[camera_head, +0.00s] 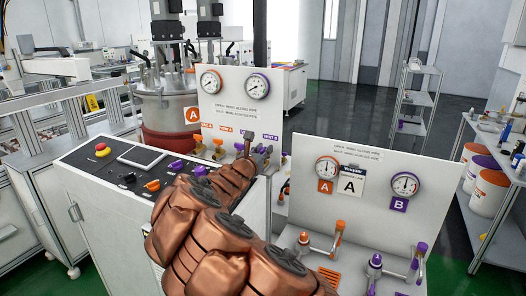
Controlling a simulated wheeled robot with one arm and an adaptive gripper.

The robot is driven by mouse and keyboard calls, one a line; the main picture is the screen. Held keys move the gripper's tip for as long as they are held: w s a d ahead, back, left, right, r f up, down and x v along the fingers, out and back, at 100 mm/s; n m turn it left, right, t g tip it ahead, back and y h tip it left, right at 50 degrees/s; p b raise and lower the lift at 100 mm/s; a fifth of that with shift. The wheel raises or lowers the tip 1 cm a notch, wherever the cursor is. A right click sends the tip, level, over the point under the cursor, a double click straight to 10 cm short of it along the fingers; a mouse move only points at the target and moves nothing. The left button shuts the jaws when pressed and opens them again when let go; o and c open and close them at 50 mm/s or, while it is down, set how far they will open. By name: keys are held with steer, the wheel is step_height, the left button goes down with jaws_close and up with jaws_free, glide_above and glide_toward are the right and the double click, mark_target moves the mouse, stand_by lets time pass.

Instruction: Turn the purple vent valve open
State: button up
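The back panel (231,103) carries a purple vent label (270,137) at its lower right, with two orange labels to its left. A small purple part (239,146) shows just below the labels, beside my gripper (250,146); it seems to be the purple vent valve, mostly hidden. My copper-coloured arm reaches up from the bottom, and my gripper is at the panel's lower right, close to the purple part. I cannot tell whether they touch. The fingers are dark and too small to show whether they are open or shut. The valve's handle angle is unclear.
An orange valve (218,144) sits left of my gripper. The control console (118,178) has purple and orange knobs. The right panel (372,223) bears two gauges, with a lower orange lever valve (337,236) and purple lever valve (419,258) close to my arm.

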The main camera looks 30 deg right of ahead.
jaws_close()
steer(key=shift+r+p, duration=0.1)
steer(key=shift+p, duration=0.5)
steer(key=shift+m+g+p, duration=0.3)
steer(key=shift+g+p, duration=0.05)
steer(key=shift+g, duration=0.05)
steer(key=shift+o, duration=1.6)
jaws_free()
steer(key=shift+f+v, duration=0.2)
steer(key=shift+v, duration=5.75)
